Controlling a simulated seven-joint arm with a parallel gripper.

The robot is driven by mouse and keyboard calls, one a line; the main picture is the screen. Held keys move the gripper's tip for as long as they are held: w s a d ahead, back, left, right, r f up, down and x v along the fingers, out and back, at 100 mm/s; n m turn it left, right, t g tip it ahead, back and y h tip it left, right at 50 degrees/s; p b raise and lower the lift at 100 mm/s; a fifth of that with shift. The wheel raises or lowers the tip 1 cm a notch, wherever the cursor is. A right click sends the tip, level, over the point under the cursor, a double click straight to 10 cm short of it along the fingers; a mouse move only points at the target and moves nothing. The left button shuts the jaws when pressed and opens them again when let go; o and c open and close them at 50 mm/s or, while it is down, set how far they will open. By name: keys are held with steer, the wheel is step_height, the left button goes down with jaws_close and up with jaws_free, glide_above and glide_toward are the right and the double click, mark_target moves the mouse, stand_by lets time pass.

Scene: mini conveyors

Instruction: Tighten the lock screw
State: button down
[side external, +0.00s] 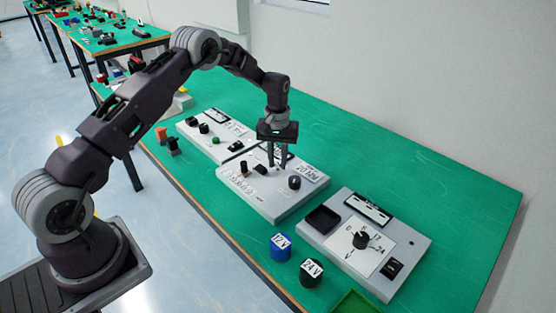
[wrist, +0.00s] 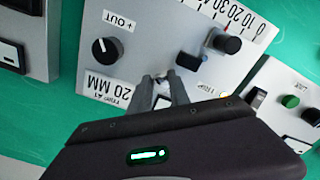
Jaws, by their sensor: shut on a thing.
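The "+ OUT" dial (wrist: 105,50) has a white pointer line. Whether the screw is tight cannot be seen.
A right panel (side external: 400,262) has a dial and a black tray. Blue (side external: 281,247) and black (side external: 311,273) labelled cylinders stand in front. Another panel (side external: 213,140) lies at left. The green table (side external: 430,180) is clear at the back right.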

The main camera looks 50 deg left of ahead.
mark_target(276, 162)
steer(key=m, duration=0.5)
steer(key=shift+a+m, duration=0.1)
steer(key=shift+m, duration=0.2)
steer(key=m, duration=0.5)
steer(key=shift+r+m, duration=0.1)
steer(key=shift+m, duration=0.3)
steer(key=shift+a, duration=0.1)
steer(key=c, duration=1.2)
jaws_free()
step_height(276, 162, up, 7)
